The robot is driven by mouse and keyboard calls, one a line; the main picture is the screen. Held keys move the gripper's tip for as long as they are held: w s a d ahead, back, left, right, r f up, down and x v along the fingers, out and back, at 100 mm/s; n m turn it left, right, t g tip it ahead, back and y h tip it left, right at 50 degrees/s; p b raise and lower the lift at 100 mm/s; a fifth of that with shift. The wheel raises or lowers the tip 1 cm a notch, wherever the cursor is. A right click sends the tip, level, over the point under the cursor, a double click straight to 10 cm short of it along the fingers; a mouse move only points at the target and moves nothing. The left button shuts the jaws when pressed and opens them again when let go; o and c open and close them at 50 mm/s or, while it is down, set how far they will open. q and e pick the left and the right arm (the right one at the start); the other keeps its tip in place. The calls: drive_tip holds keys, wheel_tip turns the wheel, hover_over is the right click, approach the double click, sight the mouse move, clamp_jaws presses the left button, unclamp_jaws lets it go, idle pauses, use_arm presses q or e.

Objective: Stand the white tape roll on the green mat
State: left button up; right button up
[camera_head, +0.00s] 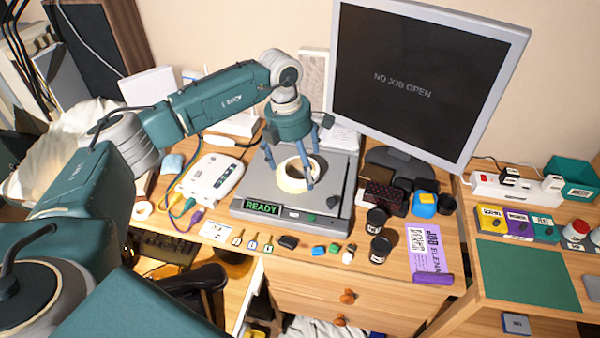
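The green mat (528,275) lies flat and bare on the wooden surface at the far right. My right gripper is not in view.
The grey device (335,205) has a green READY display. A large monitor (410,75) stands behind it.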

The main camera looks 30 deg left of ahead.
use_arm(q)
drive_tip(key=c, duration=1.1)
drive_tip(key=shift+c, duration=0.4)
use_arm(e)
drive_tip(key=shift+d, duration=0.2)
use_arm(q)
drive_tip(key=shift+r, duration=0.15)
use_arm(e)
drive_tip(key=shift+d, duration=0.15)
use_arm(q)
wheel_tip(320, 180, up, 20)
drive_tip(key=b, duration=0.1)
drive_tip(key=shift+b, duration=0.35)
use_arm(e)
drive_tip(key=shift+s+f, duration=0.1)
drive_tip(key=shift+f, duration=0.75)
